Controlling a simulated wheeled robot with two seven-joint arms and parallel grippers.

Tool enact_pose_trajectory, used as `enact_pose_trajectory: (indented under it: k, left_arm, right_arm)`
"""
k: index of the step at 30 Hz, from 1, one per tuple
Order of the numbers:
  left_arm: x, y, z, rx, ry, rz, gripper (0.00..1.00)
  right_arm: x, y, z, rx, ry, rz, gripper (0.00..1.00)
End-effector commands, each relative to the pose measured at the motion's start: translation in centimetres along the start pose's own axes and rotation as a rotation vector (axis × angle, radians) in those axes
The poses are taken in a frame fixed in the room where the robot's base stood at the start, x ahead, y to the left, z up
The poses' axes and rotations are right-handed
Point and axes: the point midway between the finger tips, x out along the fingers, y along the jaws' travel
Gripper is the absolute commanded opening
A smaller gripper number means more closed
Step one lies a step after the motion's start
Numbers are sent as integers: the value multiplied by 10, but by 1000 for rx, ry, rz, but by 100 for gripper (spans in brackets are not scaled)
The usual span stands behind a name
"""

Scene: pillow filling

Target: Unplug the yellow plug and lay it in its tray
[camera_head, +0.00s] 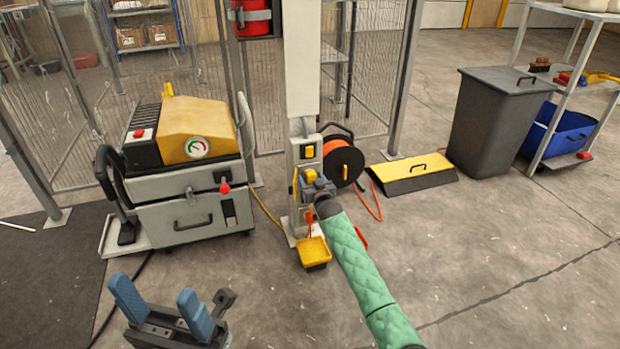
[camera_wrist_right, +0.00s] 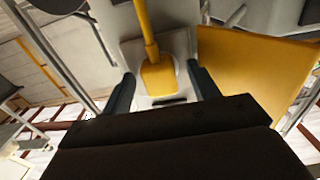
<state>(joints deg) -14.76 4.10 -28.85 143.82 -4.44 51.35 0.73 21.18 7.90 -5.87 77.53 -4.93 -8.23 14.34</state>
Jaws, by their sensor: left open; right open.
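The yellow plug (camera_wrist_right: 158,78) sits against a pale socket plate (camera_wrist_right: 130,52) in the right wrist view, with its yellow cable running up in that picture. In the head view a yellow part (camera_head: 309,174) shows low on the socket unit of the white post, partly behind my right gripper (camera_head: 314,183). My right gripper is open, its blue-grey fingers (camera_wrist_right: 161,84) on either side of the plug; contact is not clear. The yellow tray (camera_head: 313,250) is below the socket, at the post's foot, and looks empty. My left gripper (camera_head: 152,290) is open and empty at lower left.
The white post (camera_head: 301,60) carries a yellow switch (camera_head: 309,152). A yellow-topped machine (camera_head: 195,130) on a grey cabinet stands left. An orange cable reel (camera_head: 343,160), a yellow-and-black ramp (camera_head: 412,172) and a grey bin (camera_head: 497,120) stand right.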

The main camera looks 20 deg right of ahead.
Motion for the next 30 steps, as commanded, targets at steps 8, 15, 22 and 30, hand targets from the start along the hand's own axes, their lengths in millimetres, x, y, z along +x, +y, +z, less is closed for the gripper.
enact_pose_trajectory:
  k: [8,15,22,30]
  left_arm:
    - [5,0,0,0,0,0,61]
    - [7,0,0,0,0,0,61]
    - [7,0,0,0,-1,-1,61]
    - [8,0,0,0,-1,-1,61]
  right_arm:
    - [0,0,-1,0,-1,0,60]
    - [0,0,0,0,0,0,60]
    - [0,0,0,0,0,0,60]
    - [0,0,0,0,0,0,60]
